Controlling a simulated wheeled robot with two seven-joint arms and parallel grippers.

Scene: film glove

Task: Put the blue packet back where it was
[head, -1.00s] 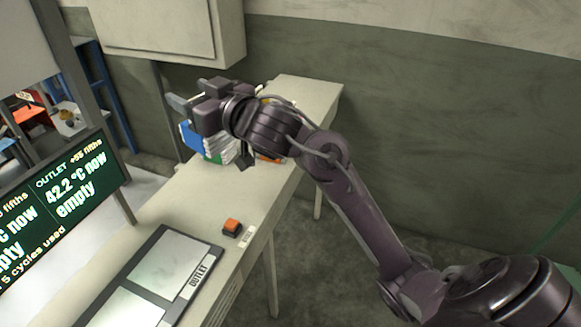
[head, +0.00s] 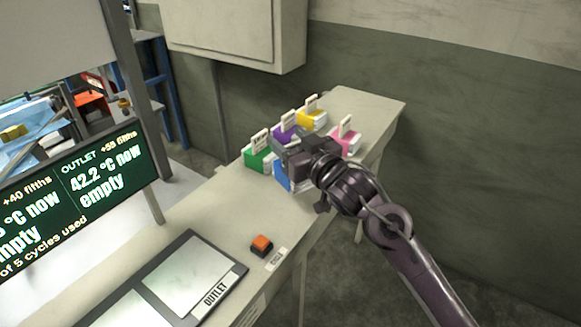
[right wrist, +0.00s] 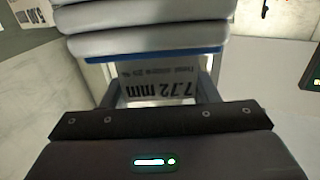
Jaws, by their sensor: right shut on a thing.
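The blue packet (head: 281,178) shows in the head view as a small blue patch below and left of my right gripper (head: 284,152), partly hidden by it. It is at the near side of the row of coloured packets, just right of the green one. My right gripper is shut on it. In the right wrist view, pale layers with a blue edge (right wrist: 150,55) fill the space beyond the gripper, and an upside-down card (right wrist: 160,90) reading "7.72 mm" shows between the fingers. I cannot tell whether the packet touches the table. My left gripper is not in view.
Green (head: 259,157), purple (head: 285,135), yellow (head: 311,120) and pink (head: 346,142) packets with upright cards stand close by on the pale table (head: 205,215). An orange button (head: 262,243) and the outlet plate (head: 195,270) are nearer. A wall cabinet (head: 235,35) hangs behind.

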